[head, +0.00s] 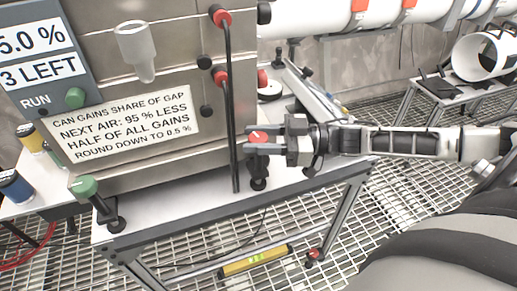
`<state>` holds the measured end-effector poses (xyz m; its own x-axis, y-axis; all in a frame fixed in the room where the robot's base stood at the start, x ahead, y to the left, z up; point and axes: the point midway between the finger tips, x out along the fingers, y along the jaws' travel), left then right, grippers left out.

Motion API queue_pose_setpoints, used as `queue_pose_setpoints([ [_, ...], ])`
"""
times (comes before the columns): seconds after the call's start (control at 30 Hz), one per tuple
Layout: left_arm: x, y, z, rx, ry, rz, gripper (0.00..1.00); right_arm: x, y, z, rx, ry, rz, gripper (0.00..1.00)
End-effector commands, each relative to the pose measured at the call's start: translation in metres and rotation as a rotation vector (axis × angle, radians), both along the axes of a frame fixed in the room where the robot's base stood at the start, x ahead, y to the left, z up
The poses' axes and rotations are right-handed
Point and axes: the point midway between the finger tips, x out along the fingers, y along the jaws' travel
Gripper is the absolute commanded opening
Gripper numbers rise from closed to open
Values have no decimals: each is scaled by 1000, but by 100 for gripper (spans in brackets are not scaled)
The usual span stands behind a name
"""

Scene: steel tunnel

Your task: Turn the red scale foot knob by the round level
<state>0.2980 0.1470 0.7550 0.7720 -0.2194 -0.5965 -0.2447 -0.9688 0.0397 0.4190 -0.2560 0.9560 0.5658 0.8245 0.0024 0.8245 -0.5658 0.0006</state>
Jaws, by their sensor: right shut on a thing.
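The red foot knob (258,137) sits on a black foot at the front right corner of the steel cabinet, on the table top. It has a white mark on its top. My right gripper (252,141) reaches in from the right and is shut on the red knob, with one finger on its far side and one on its near side. A pale round part (270,89) lies on the table behind the knob; I cannot tell whether it is the round level. My left gripper is not in view.
A green foot knob (84,187) is at the cabinet's front left corner. Dark vertical pipes with red ends (231,120) run close to the left of my right gripper. A yellow bar level (254,262) is low under the table. Grated floor (400,185) lies right.

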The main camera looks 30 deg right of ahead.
Motion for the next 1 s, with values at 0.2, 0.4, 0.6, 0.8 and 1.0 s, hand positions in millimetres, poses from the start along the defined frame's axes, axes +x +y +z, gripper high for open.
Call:
queue_pose_setpoints([
  [0.2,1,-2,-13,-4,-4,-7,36,0,0,-1,-2,-4,106,15],
  [0.4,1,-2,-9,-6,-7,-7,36,0,0,1,-1,0,116,15],
  [0.6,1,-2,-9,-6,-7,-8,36,0,0,1,-1,0,115,54],
  [0.8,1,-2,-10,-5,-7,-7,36,0,0,1,0,1,115,58],
  [1.0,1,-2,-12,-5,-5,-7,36,-4,-7,-1,-4,5,113,58],
])
